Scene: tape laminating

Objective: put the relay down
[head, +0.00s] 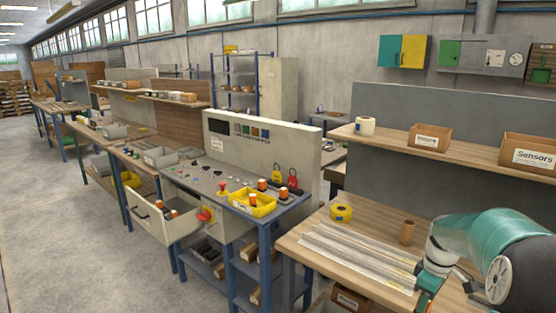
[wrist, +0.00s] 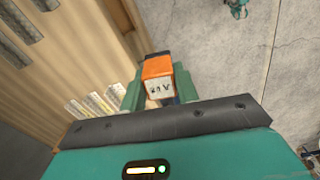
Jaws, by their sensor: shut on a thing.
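In the wrist view, an orange relay (wrist: 157,67) with a pale label reading "24 V" sits between the green fingers of my gripper (wrist: 158,90). The gripper is shut on it. Behind the relay are the wooden bench edge and the grey floor, so it is held near the edge of the bench (wrist: 85,60). In the head view, my arm reaches in at the lower right over the front of the wooden bench (head: 310,225). The fingertips and the held relay cannot be made out there.
Pale strips (head: 355,255) cover much of the bench. A yellow tape roll (head: 341,212) and a brown tube (head: 407,233) stand behind them. Left is a panel bench with a yellow bin (head: 240,207), similar orange parts (head: 283,193) and an open drawer (head: 150,222). Floor is free farther left.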

